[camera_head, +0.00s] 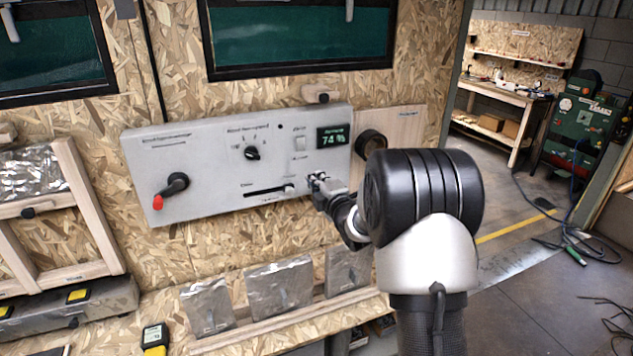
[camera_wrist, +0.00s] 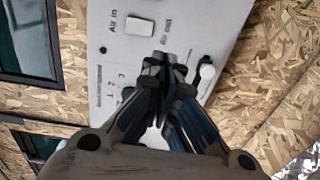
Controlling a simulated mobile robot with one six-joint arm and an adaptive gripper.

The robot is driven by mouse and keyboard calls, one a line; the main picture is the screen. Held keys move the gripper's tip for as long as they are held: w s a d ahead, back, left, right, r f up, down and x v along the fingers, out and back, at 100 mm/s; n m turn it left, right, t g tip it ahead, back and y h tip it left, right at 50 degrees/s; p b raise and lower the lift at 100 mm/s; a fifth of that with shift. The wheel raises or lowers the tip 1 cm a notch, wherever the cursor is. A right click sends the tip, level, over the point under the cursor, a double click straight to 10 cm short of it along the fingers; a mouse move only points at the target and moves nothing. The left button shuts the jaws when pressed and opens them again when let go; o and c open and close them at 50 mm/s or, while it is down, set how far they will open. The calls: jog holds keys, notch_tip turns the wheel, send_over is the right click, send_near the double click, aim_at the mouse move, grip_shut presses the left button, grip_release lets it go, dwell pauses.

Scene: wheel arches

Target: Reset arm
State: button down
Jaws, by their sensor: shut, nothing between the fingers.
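My gripper (camera_head: 318,182) is in front of the lower right part of a grey control panel (camera_head: 225,190) on the chipboard wall. Its fingers (camera_wrist: 166,75) are together and empty in the wrist view, close over the panel face. I cannot tell whether they touch it. The panel carries a red-tipped lever (camera_head: 172,188) at left, a round black knob (camera_head: 252,153), a slider (camera_head: 270,189), a white rocker switch (camera_head: 300,144) and a display (camera_head: 332,137) reading about 74 %. The switch also shows in the wrist view (camera_wrist: 139,26). My fingers hide part of the panel's lower right.
A dark round port (camera_head: 371,144) on a wooden board is right of the panel, beside my arm. Silver pouches (camera_head: 280,284) stand on a ledge below. A wooden frame (camera_head: 85,205) is at left. Open floor, a workbench (camera_head: 497,110) and a green machine (camera_head: 580,125) lie at right.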

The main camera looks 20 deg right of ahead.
jog(key=shift+s, duration=0.1)
jog(key=shift+f, duration=0.1)
dwell(0.3)
jog(key=s+a+r+m+g+h+b, duration=0.1)
jog(key=s+a+r+m+g+b, duration=0.15)
jog(key=s+m, duration=0.4)
jog(key=s+a+r+m+g+h+b, duration=0.1)
jog(key=s+a+m+g, duration=0.25)
jog(key=s, duration=0.55)
jog(key=s+a+f+m+g+b, duration=0.1)
jog(key=s+a+f+m+g, duration=0.1)
jog(key=s, duration=0.9)
jog(key=s+a+f+m+g+y+b, duration=0.1)
jog(key=s+a+f+m+g, duration=0.1)
jog(key=s, duration=0.8)
jog(key=s+a+f+m+g+y+b, duration=0.1)
jog(key=s+a+f+m, duration=0.3)
jog(key=s, duration=0.7)
notch_tip(320, 180, down, 2)
jog(key=shift+s+a+f+g+b, duration=0.1)
jog(key=shift+s+a+g+b, duration=0.2)
jog(key=shift+a+g, duration=0.5)
jog(key=shift+d, duration=0.15)
